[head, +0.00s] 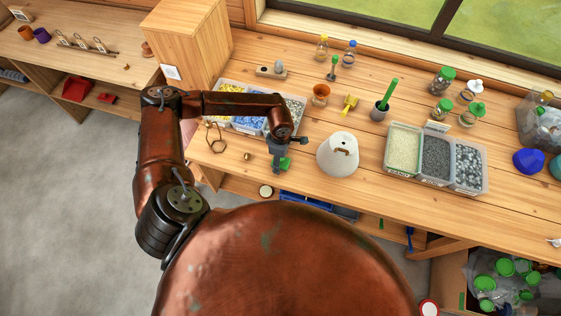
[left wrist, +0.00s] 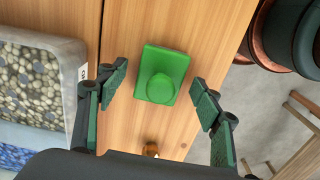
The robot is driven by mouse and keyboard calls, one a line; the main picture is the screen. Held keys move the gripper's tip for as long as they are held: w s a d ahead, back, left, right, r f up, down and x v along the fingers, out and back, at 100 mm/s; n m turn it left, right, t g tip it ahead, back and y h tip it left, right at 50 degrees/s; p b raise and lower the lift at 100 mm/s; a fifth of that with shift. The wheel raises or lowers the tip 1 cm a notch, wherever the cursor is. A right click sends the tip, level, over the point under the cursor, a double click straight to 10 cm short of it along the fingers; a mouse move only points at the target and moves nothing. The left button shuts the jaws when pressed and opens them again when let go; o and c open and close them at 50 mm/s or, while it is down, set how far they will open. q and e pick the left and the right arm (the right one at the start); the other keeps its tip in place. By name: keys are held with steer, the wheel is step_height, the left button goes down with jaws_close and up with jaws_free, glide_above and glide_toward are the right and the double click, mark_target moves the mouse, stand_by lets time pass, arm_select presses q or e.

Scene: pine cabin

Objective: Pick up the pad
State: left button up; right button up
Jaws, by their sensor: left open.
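The pad is a green square block with a round knob on top. It lies on the wooden bench near its front edge; in the head view the pad (head: 286,163) is partly hidden by my left gripper (head: 279,155). In the left wrist view the pad (left wrist: 179,64) lies ahead, its near part between the two spread fingers. My left gripper (left wrist: 160,92) is open and empty, above the pad, with a gap on both sides. My right gripper is not in view.
A bin of grey pebbles (left wrist: 42,85) stands left of the pad in the wrist view. A white cone-shaped vessel (head: 338,158) stands right of the gripper in the head view. A small brass item (head: 247,156) lies to the left. The bench edge is close by.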

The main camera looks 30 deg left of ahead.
arm_select(q)
steer(key=shift+c, duration=0.4)
steer(key=c, duration=1.2)
steer(key=shift+o, duration=0.2)
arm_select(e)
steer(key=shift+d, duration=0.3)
arm_select(q)
steer(key=shift+r, duration=0.15)
steer(key=shift+r, duration=0.55)
steer(key=d+r, duration=0.1)
steer(key=r, duration=0.1)
steer(key=s+d+r+b, duration=0.1)
steer(key=r, duration=0.1)
steer(key=s+d+r, duration=0.1)
steer(key=r, duration=0.1)
steer(key=shift+d+r+b, duration=0.25)
steer(key=shift+b, duration=0.1)
steer(key=s+d+r+b, duration=0.1)
steer(key=s+d+r, duration=0.4)
steer(key=d, duration=0.3)
steer(key=shift+s+b, duration=0.3)
steer(key=shift+s, duration=0.1)
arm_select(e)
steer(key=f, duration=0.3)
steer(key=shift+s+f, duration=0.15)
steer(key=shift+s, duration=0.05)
